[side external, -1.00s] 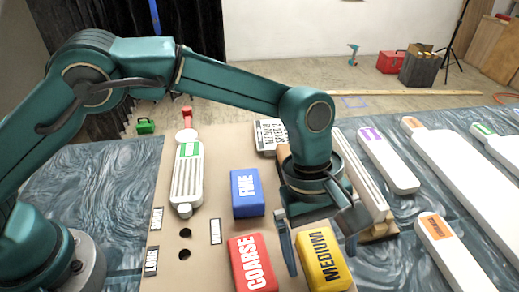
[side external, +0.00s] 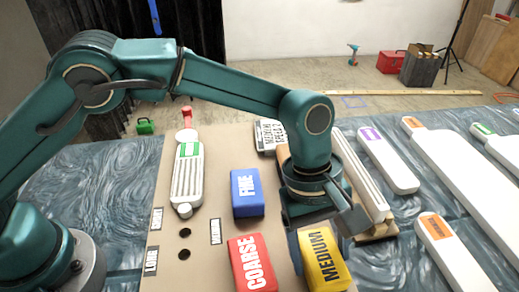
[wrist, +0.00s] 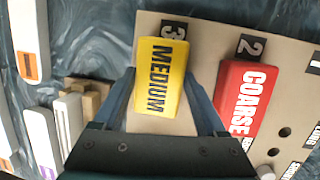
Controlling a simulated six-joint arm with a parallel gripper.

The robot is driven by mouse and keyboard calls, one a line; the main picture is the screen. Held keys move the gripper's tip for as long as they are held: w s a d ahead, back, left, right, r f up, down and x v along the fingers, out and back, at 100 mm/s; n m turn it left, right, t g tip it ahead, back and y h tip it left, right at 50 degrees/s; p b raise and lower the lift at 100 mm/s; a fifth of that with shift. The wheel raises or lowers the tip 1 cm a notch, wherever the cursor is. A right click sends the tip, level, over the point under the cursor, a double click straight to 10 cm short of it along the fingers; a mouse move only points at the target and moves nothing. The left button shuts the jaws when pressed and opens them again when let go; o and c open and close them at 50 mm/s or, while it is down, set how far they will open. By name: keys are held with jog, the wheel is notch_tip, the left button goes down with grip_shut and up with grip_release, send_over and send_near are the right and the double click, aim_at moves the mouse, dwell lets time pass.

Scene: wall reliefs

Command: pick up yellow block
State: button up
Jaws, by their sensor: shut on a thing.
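The yellow block (side external: 323,262), labelled MEDIUM, sits on the tan board at the lower right of the side external view. It also shows in the wrist view (wrist: 160,78), between my two fingers. My gripper (side external: 320,240) is over the block, with a finger along each of its sides, shut on it. The block looks still down at the board; I cannot tell any gap beneath it. Part of its upper edge is hidden by my gripper in the side view.
A red COARSE block (side external: 252,262) stands close to the left of the yellow block. A blue FINE block (side external: 247,193) is farther back. White ribbed pieces (side external: 362,175) lie just behind my gripper on the right. Two dark holes (side external: 184,243) are at the board's left.

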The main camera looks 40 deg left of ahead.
aim_at(330, 258)
jog(key=shift+r, duration=0.6)
notch_tip(330, 258, up, 4)
jog(key=shift+w+f, duration=0.1)
jog(key=shift+f, duration=0.1)
jog(key=w+a+r, duration=0.3)
jog(key=a+r, duration=0.3)
jog(key=a, duration=0.5)
jog(key=shift+w+r, duration=0.35)
